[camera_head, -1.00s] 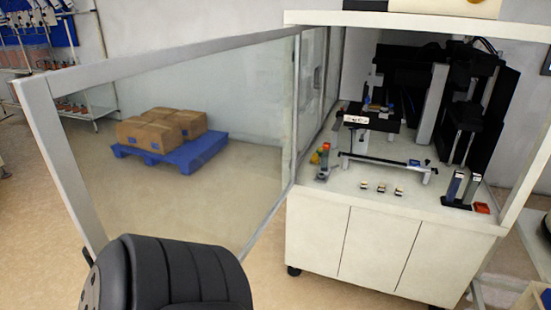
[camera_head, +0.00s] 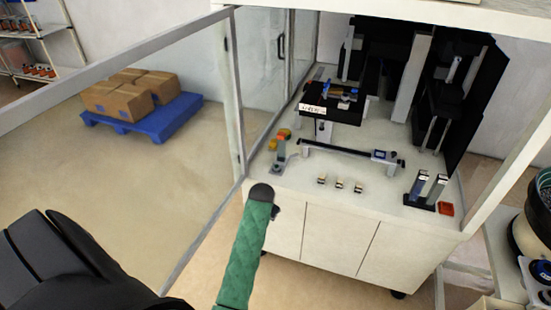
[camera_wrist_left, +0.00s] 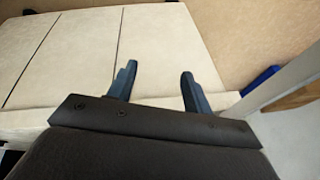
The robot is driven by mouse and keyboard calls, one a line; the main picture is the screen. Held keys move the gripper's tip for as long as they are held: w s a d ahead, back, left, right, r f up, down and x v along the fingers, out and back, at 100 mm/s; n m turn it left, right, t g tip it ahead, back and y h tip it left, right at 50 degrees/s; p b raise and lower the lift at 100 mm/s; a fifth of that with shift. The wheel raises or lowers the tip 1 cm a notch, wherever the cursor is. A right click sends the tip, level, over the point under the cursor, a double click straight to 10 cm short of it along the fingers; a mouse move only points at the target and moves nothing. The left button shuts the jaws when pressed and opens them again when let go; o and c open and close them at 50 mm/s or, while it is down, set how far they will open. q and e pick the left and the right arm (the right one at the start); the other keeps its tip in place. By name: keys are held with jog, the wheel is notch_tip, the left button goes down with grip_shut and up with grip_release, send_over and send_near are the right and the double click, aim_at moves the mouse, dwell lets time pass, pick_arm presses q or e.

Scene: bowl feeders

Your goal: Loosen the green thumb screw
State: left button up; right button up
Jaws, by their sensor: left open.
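I cannot make out a green thumb screw for certain in either view. In the head view, a small fixture (camera_head: 279,158) with orange and yellow parts stands at the left front of the cabinet worktop; its details are too small to tell. My left gripper (camera_wrist_left: 158,72) shows in the wrist view, with two dark blue-grey fingers apart and nothing between them. It is in front of the pale cabinet doors (camera_wrist_left: 85,50), apart from the worktop. My left gripper's fingers do not show in the head view. My right gripper is in neither view.
The glass door (camera_head: 232,95) stands open on the left. A blue pallet (camera_head: 155,130) with boxes lies beyond the door.

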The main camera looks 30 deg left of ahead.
pick_arm(q)
jog(key=w+a+r+n+p, duration=0.1)
jog(key=w+a+r+p, duration=0.4)
jog(key=w+a+r, duration=0.3)
jog(key=h+p, duration=0.2)
jog(key=p, duration=0.3)
send_near(276, 167)
jog(key=shift+t, duration=0.3)
jog(key=p+x, duration=0.2)
jog(key=x, duration=0.4)
jog(key=shift+f, duration=0.3)
jog(key=shift+w+f, duration=0.2)
jog(key=shift+f, duration=0.45)
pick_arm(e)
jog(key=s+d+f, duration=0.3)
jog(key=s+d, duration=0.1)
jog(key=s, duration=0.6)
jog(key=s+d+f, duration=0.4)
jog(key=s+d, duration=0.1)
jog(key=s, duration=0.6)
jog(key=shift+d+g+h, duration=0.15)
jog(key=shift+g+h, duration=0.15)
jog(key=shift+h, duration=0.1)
pick_arm(q)
jog(key=c, duration=0.9)
jog(key=shift+c, duration=0.3)
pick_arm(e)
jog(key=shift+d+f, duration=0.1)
